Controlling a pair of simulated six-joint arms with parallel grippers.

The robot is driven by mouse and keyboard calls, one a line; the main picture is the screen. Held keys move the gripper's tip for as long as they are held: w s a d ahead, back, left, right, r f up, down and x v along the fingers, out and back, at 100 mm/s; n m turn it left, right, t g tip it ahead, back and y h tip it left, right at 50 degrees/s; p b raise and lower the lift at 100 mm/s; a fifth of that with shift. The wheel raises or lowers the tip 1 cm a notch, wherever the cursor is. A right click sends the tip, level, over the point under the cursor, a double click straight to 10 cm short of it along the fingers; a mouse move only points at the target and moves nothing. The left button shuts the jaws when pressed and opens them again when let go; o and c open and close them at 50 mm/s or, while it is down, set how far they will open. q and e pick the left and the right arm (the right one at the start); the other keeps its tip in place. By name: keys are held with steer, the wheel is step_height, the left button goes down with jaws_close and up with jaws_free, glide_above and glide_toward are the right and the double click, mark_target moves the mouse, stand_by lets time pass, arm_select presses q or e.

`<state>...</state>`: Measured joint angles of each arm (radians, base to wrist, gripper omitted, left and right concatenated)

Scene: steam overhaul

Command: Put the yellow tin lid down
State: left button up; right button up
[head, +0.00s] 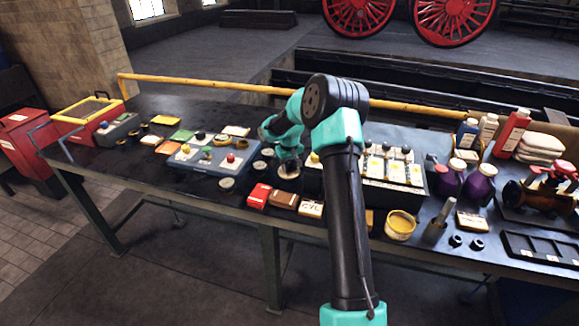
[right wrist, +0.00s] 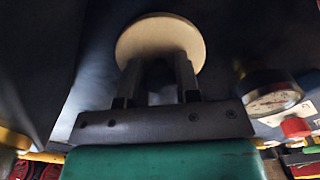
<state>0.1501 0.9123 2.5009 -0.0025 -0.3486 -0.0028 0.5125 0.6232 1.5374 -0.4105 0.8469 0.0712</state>
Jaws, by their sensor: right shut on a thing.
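The yellow tin lid (right wrist: 160,40) shows in the right wrist view as a pale, round disc at the fingertips. My right gripper (right wrist: 156,72) is shut on it. A round yellow tin (head: 400,226) stands near the bench's front edge, right of my forearm. My left gripper is in neither view.
A blue-grey tray (head: 186,166) with knobs stands left of my right wrist. A gauge (right wrist: 270,100) shows close by in the wrist view. Small boxes, including a red one (head: 259,196), line the front edge. Purple bottles (head: 481,184) stand to the right.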

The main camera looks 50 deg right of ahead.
steer(key=shift+f, duration=0.1)
steer(key=o, duration=0.9)
step_height(320, 180, up, 12)
steer(key=shift+r, duration=0.15)
stand_by(0.3)
stand_by(0.5)
